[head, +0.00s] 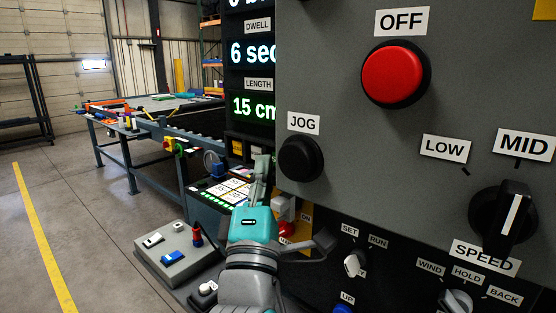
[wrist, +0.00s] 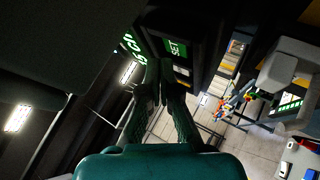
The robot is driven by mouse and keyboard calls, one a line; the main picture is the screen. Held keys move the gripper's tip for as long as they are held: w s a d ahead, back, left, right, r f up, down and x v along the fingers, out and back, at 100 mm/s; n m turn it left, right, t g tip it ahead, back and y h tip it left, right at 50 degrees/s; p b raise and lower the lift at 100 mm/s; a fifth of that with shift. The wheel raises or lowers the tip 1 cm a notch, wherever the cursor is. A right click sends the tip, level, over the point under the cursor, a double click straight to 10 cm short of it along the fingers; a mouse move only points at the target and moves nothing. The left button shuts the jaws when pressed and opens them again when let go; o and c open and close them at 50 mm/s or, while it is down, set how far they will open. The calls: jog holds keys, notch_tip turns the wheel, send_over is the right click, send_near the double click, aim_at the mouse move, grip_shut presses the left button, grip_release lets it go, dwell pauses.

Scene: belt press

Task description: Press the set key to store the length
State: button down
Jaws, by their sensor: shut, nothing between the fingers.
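My gripper (head: 261,163) is shut and empty, with its fingers pointing up below the display column. In the wrist view, the closed fingertips (wrist: 162,68) are just below and left of the green set key (wrist: 176,47), marked SET, on a dark panel. A gap shows between them in the picture; I cannot tell the depth or whether they touch. In the head view I cannot make out the set key; the grey panel and my gripper cover part of that area. The length display (head: 253,107) reads 15 cm in green.
A large grey control panel (head: 340,210) stands close on the right, with a red OFF button (head: 394,75), a black JOG button (head: 300,158) and a SPEED knob (head: 503,215). A grey switch box (head: 180,256) is at lower left. Open floor (head: 80,190) lies further left.

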jog(key=shift+d, duration=0.1)
dwell(0.7)
jog(key=shift+w+d, duration=0.15)
jog(key=shift+w, duration=0.15)
jog(key=shift+w+d, duration=0.25)
jog(key=shift+w, duration=0.1)
dwell(0.8)
jog(key=shift+s+a, duration=0.1)
jog(key=shift+s, duration=0.05)
jog(key=shift+s+a, duration=0.4)
jog(key=shift+s, duration=0.15)
dwell(0.4)
jog(key=shift+s+a, duration=0.8)
jog(key=shift+s, duration=0.2)
jog(key=shift+s+a, duration=0.75)
jog(key=shift+s, duration=0.2)
